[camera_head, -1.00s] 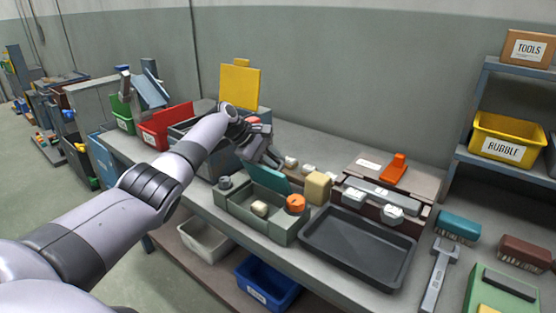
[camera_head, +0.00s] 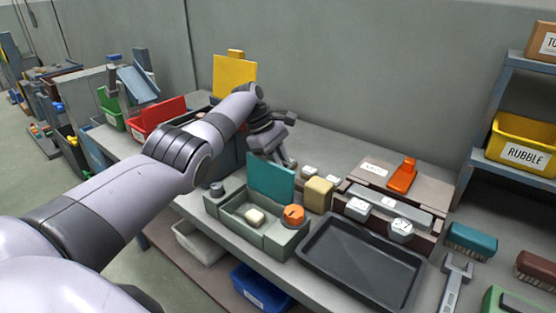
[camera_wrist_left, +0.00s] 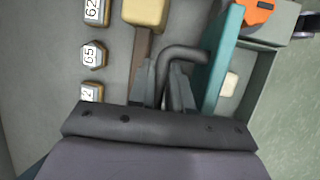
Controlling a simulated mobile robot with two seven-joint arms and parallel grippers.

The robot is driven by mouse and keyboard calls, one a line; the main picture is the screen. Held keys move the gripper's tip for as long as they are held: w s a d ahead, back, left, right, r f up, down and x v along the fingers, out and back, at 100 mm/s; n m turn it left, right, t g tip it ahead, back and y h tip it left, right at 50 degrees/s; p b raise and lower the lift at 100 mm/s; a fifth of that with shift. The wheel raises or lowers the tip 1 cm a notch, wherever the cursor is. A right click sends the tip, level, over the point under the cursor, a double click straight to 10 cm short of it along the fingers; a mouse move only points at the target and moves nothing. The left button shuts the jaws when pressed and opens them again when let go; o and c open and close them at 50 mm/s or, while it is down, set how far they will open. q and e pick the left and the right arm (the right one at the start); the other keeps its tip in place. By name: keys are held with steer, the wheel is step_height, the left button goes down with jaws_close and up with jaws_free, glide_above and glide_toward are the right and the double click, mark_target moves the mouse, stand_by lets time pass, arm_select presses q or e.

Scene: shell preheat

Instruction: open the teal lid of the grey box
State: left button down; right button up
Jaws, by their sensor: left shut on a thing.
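The grey box (camera_head: 233,215) stands on the bench with its inside showing and a small cream block (camera_head: 255,216) in it. Its teal lid (camera_head: 270,178) stands about upright along the box's back edge; it also shows edge-on in the left wrist view (camera_wrist_left: 222,55). A dark bent handle (camera_wrist_left: 185,53) sticks out from the lid's back. My left gripper (camera_head: 287,162) is behind the lid, with its fingers (camera_wrist_left: 163,88) shut on that handle. An orange knob (camera_head: 293,215) sits on the box's right corner. My right gripper is not in view.
A tan block (camera_head: 318,195) stands just right of the lid. A black tray (camera_head: 360,262) lies right of the box. Small numbered white blocks (camera_wrist_left: 92,54) lie behind. A red bin (camera_head: 158,115) and a yellow panel (camera_head: 234,76) stand at the left.

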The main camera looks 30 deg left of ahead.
arm_select(q)
steer(key=shift+f, duration=0.15)
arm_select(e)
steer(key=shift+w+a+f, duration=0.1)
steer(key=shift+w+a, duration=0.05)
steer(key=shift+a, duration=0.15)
arm_select(q)
steer(key=shift+a, duration=0.1)
steer(key=c, duration=1.1)
jaws_free()
steer(key=p+v, duration=0.1)
steer(key=v, duration=0.6)
steer(key=shift+w, duration=0.2)
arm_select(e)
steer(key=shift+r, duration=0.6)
